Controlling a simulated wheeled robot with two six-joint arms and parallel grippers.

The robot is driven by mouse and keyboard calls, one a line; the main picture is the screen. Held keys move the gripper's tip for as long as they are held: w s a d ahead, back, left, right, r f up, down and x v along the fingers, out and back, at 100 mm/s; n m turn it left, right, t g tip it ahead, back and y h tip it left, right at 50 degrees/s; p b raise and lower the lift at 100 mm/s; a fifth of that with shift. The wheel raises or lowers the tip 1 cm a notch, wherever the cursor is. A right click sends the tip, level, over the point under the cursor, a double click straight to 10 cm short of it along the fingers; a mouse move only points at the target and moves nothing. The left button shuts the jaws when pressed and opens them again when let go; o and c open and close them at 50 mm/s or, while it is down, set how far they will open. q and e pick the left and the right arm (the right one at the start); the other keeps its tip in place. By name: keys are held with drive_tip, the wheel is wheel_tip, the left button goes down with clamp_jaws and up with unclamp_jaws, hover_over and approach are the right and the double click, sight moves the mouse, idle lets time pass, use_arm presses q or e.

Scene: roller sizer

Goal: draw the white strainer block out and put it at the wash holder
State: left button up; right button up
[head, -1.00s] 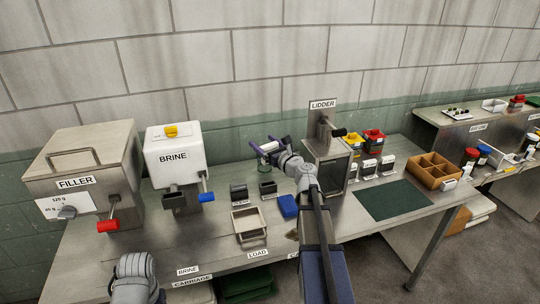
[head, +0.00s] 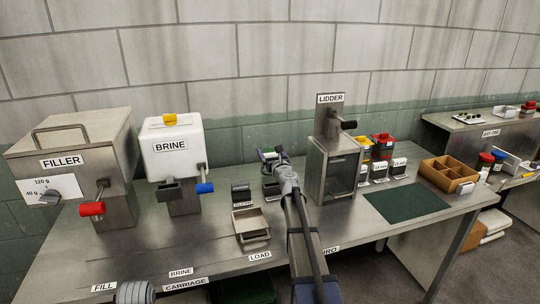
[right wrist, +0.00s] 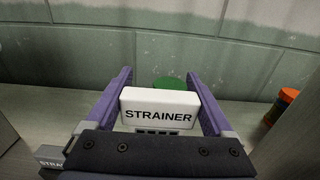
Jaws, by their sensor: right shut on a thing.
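My right gripper (head: 268,154) is shut on the white strainer block (right wrist: 160,108). In the right wrist view the block sits between the two purple fingers, with its black STRAINER lettering facing the camera. In the head view the gripper is at the back of the steel bench, behind two small dark holders, one on the left (head: 241,193) and one on the right (head: 271,187). I cannot read which one is the wash holder. A label beginning STRA (right wrist: 52,160) shows at the lower left of the wrist view.
The white BRINE machine (head: 172,148) and FILLER (head: 75,150) stand left, the LIDDER (head: 338,165) right of my arm. A beige tray (head: 251,226) lies in front of the holders. A green round thing (right wrist: 170,83) and orange-capped jar (right wrist: 283,103) stand beyond the gripper.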

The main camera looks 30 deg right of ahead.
drive_tip(key=shift+f+b, duration=2.9)
drive_tip(key=shift+b, duration=0.05)
drive_tip(key=shift+f+b, duration=2.55)
drive_tip(key=o, duration=1.1)
drive_tip(key=shift+v, duration=3.9)
